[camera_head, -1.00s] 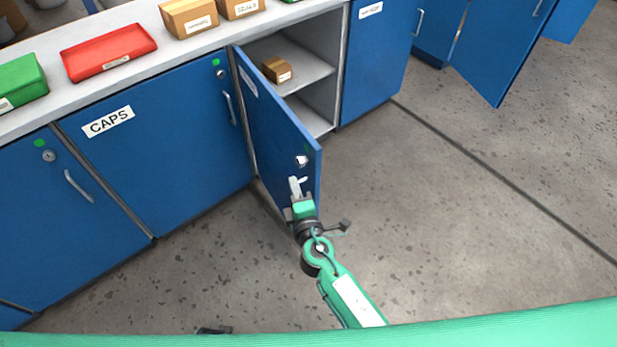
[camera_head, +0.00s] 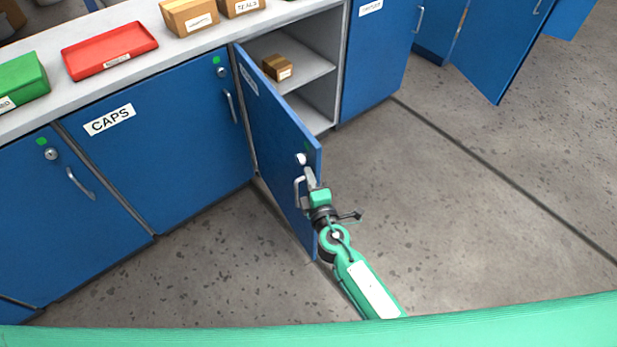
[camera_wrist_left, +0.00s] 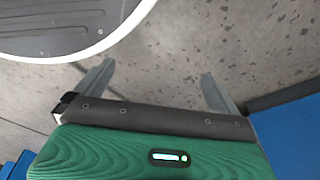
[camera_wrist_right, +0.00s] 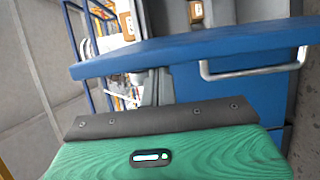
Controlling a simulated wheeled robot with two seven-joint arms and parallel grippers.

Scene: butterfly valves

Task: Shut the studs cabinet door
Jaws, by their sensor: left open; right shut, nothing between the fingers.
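A blue cabinet door (camera_head: 275,125) stands open in the middle of the head view, swung out towards me. Its label is too slanted to read. It has a silver handle (camera_head: 298,192) and a lock near its free edge. My right gripper (camera_head: 309,177) is shut and empty at that free edge, beside the handle. In the right wrist view its closed fingers (camera_wrist_right: 157,88) reach up to the door (camera_wrist_right: 190,52), with the handle (camera_wrist_right: 250,72) to the right. I cannot tell if they touch it. My left gripper (camera_wrist_left: 158,90) is open and empty over the floor, outside the head view.
The open cabinet holds a small brown box (camera_head: 277,68) on its shelf (camera_head: 300,75). A closed CAPS door (camera_head: 160,140) is to the left. The worktop (camera_head: 140,70) carries a red tray (camera_head: 108,52), a green bin (camera_head: 22,80) and cardboard boxes. Floor right of the door is clear.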

